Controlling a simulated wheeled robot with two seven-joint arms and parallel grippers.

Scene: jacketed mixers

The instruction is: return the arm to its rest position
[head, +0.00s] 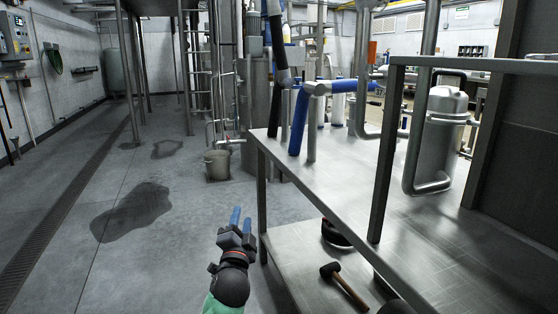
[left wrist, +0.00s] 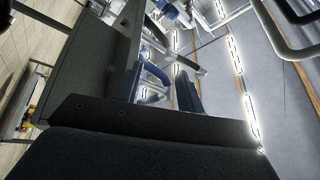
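My left gripper (head: 241,218) is low in the middle of the head view, left of the steel table's near-left leg and over the floor. Its two blue fingers point away from me with a narrow gap between them, and nothing shows in that gap. In the left wrist view the fingers (left wrist: 170,88) also stand apart and empty, with pipes and ceiling lights behind. My right gripper does not show in either view.
The steel table (head: 440,245) fills the right side, with a rail frame above it. A mallet (head: 345,286) lies on its lower shelf. A bucket (head: 217,165) stands on the floor ahead. Dark wet patches (head: 132,212) mark otherwise open floor on the left.

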